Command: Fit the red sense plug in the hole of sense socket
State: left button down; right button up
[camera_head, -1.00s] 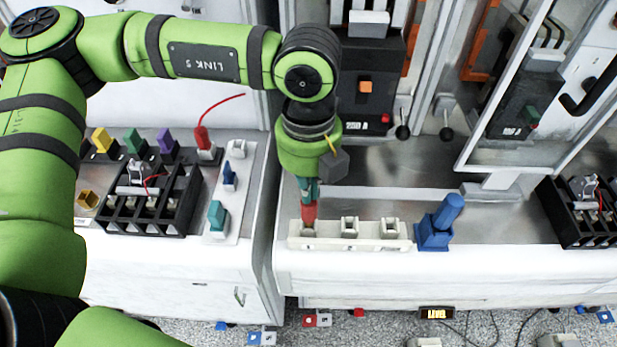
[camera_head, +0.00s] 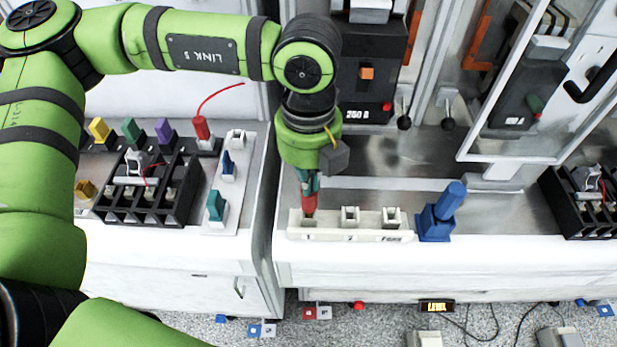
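My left gripper (camera_head: 309,182) comes down from above and is shut on a red plug (camera_head: 309,203). The plug is upright, its lower end at the leftmost hole of a white strip with three sockets (camera_head: 367,235), the sense socket strip by its look. I cannot tell how deep the plug sits, as its lower end and most of that hole are hidden. The middle socket (camera_head: 350,215) and right socket (camera_head: 391,216) look empty. My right gripper is not in view.
A blue block with a tilted handle (camera_head: 440,215) stands right of the strip. The left bench holds another red plug with a wire (camera_head: 201,128), a black terminal rack (camera_head: 150,205) and coloured plugs. A cabinet door frame (camera_head: 510,160) stands open at right.

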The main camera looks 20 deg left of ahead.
pick_arm(q)
jog(key=shift+s+f, duration=0.1)
jog(key=shift+f, duration=0.2)
jog(key=shift+r, duration=0.15)
notch_tip(320, 180, up, 2)
jog(key=shift+r, duration=0.5)
notch_tip(320, 180, up, 12)
jog(key=shift+f, duration=0.25)
